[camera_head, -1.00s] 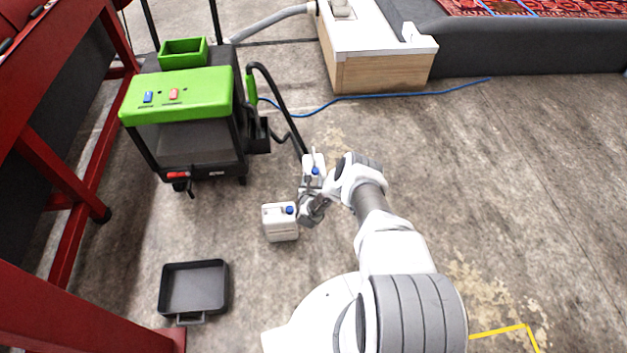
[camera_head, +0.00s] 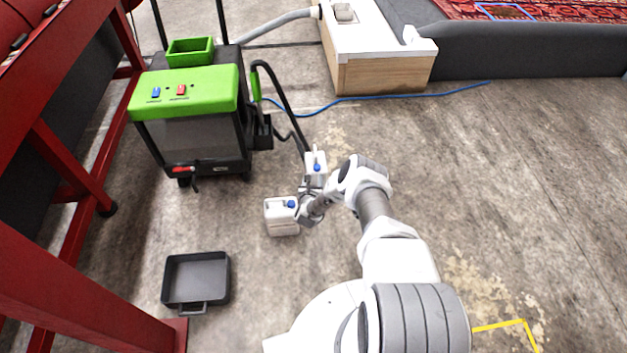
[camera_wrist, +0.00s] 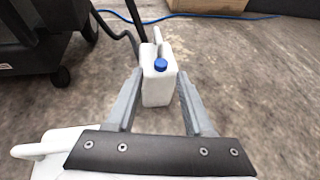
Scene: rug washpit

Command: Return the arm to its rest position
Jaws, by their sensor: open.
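My gripper (camera_wrist: 160,105) is open in the wrist view, its two grey fingers spread apart with nothing gripped. A white jug with a blue cap (camera_wrist: 158,82) stands on the floor, showing between the fingers and beyond them. In the head view this jug (camera_head: 316,166) is just past the end of my arm. A second white jug with a blue cap (camera_head: 281,217) stands just left of my gripper (camera_head: 309,192); its white top edge (camera_wrist: 50,150) shows at the lower left of the wrist view. My arm reaches out over the floor, partly hiding the gripper in the head view.
A green and black machine (camera_head: 190,120) with a hose stands at the left. A grey tray (camera_head: 196,280) lies on the floor. A red frame (camera_head: 70,290) borders the left. A wooden box (camera_head: 380,70) and blue cable are at the back. The floor at right is clear.

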